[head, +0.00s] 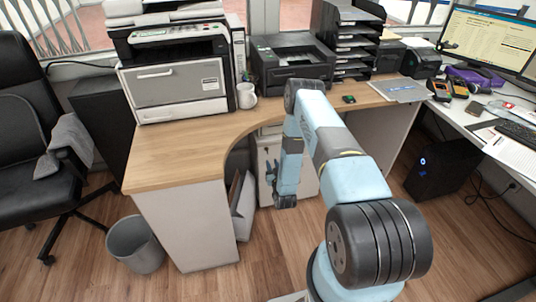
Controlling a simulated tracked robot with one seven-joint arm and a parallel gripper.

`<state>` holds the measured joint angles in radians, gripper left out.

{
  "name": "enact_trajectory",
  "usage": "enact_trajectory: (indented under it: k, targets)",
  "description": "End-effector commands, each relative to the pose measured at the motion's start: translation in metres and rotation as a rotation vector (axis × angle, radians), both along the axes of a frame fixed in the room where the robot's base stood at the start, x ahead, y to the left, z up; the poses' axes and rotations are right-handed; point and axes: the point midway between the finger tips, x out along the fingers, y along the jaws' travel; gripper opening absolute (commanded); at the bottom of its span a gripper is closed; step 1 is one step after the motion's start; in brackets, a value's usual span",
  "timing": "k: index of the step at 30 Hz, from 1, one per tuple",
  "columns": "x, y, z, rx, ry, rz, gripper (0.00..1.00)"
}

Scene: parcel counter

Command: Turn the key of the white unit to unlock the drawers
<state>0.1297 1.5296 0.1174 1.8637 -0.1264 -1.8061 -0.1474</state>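The white unit (307,184) stands under the wooden desk, partly hidden behind my arm. Its key and lock cannot be made out, and its drawer fronts are mostly covered. My arm bends down in front of the unit. My gripper (270,173) appears as small dark fingers at the arm's lower end, in front of the unit's left part. It is too small to tell whether the fingers are open or shut, or whether they touch anything.
The curved desk (185,150) overhangs the unit. A printer (180,85), a white mug (246,95) and black trays (350,40) stand on it. A grey bin (135,245) and an office chair (30,140) are at left. A black computer (437,167) stands at right.

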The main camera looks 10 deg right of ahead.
Motion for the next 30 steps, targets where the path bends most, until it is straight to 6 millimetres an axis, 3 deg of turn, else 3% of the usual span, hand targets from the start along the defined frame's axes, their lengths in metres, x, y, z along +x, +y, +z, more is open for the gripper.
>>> enact_trajectory:
  k: [9, 15, 27, 30]
  targets:
    - [0.055, 0.0, 0.001, -0.001, -0.003, 0.001, 0.3]
    - [0.075, 0.0, 0.0, -0.001, -0.002, 0.001, 0.3]
    - [0.082, 0.0, 0.0, 0.0, 0.001, 0.001, 0.3]
    - [0.081, 0.0, 0.0, 0.0, 0.0, 0.001, 0.22]
